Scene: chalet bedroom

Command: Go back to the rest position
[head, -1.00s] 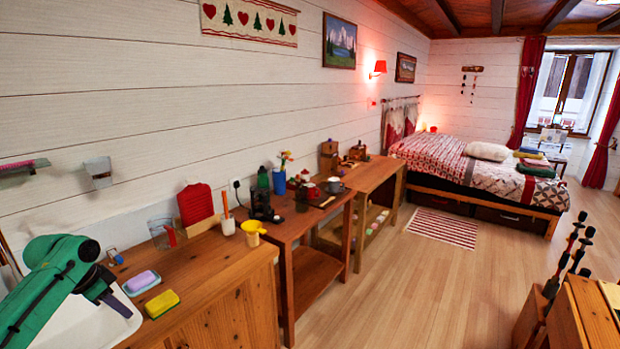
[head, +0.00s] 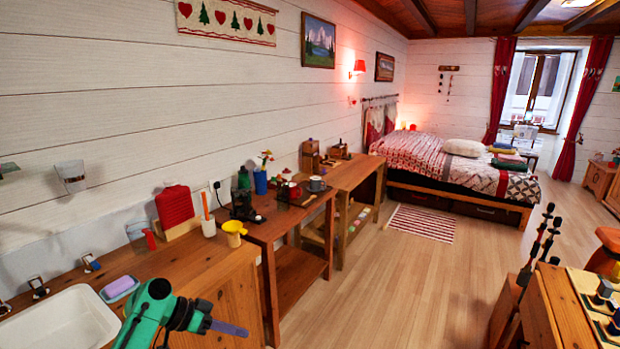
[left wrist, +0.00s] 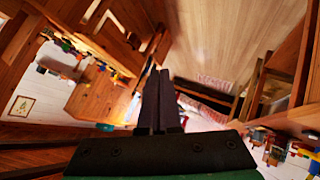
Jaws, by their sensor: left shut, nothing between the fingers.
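My left gripper (head: 228,327) is in the lower left of the head view, at the end of a green arm link. It points right, in front of the wooden counter, and its dark fingers are together and empty. In the left wrist view the two dark fingers of the left gripper (left wrist: 158,98) stand side by side, closed, with nothing held. My right gripper is in neither view.
The wooden counter (head: 195,270) has a white sink (head: 55,325) and a purple soap (head: 119,286). Beyond it stand a side table (head: 300,225) and a bed (head: 450,170). Open floor (head: 400,285) lies right of these, up to a wooden unit (head: 560,310).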

